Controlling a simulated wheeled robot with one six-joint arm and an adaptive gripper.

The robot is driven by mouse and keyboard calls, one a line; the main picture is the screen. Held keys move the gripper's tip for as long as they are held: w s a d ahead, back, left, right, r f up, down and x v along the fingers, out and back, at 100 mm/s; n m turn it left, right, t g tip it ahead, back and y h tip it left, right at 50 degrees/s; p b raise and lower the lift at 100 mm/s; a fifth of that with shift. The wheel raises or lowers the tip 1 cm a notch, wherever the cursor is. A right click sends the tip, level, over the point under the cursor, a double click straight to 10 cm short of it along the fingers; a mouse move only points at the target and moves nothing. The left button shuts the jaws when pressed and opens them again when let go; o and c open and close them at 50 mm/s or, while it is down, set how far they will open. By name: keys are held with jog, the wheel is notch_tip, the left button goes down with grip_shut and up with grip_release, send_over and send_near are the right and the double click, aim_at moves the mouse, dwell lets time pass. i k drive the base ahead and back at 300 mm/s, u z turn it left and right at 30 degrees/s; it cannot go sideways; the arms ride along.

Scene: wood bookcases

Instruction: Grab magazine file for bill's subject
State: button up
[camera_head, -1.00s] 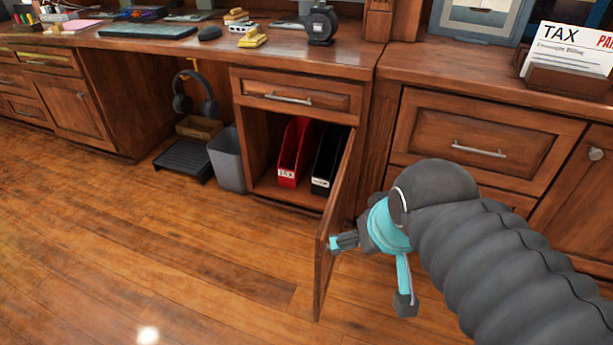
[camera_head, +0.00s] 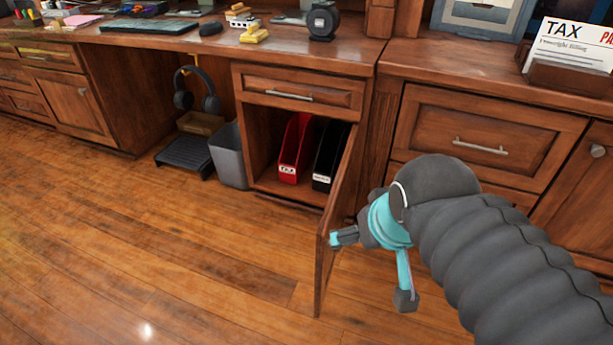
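A red magazine file (camera_head: 296,148) and a black magazine file (camera_head: 326,158) stand side by side in an open cabinet (camera_head: 257,150) under the desk. The red file's white label seems to read TAX; the black one's label is too small to read. The bill (camera_head: 572,48) at upper right is headed TAX. The cabinet door (camera_head: 331,245) is swung outward and hides part of the black file's side. My gripper (camera_head: 371,270) is right of the door, its fingers spread and empty, one fingertip at or against the door's edge. It is apart from both files.
A grey bin (camera_head: 229,158), a black footrest (camera_head: 184,155) and hanging headphones (camera_head: 196,91) are left of the cabinet. A tape dispenser (camera_head: 322,22) stands on the desk above. The bill's wooden holder (camera_head: 570,82) sits on the right counter. The floor in front is clear.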

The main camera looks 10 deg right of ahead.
aim_at(298, 148)
jog(key=u, duration=1.55)
jog(key=i, duration=2.85)
jog(key=z, duration=2.1)
